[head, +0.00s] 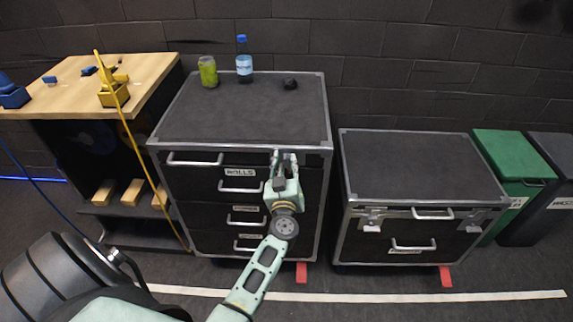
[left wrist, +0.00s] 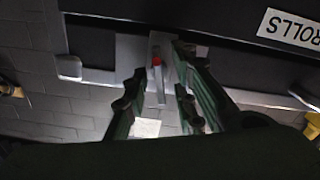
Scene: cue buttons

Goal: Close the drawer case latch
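The drawer case (head: 245,115) is a tall black case with metal edges and several handled drawers. Its latch (left wrist: 158,75) is a pale metal plate with a narrow lever and a red spot, seen in the left wrist view. In the head view the gripper mostly hides the latch, at the upper front of the case. My left gripper (head: 285,160) is at this spot. In the left wrist view its green fingers (left wrist: 160,75) are spread apart, one on each side of the lever in the picture. I cannot tell whether they touch it. My right gripper is out of view.
A can (head: 208,72), a bottle (head: 244,60) and a small dark object (head: 290,84) stand on the case. A lower black case (head: 420,165) with two front latches stands to the right, green bin (head: 508,160) beyond. A wooden-topped bench (head: 150,75) is left.

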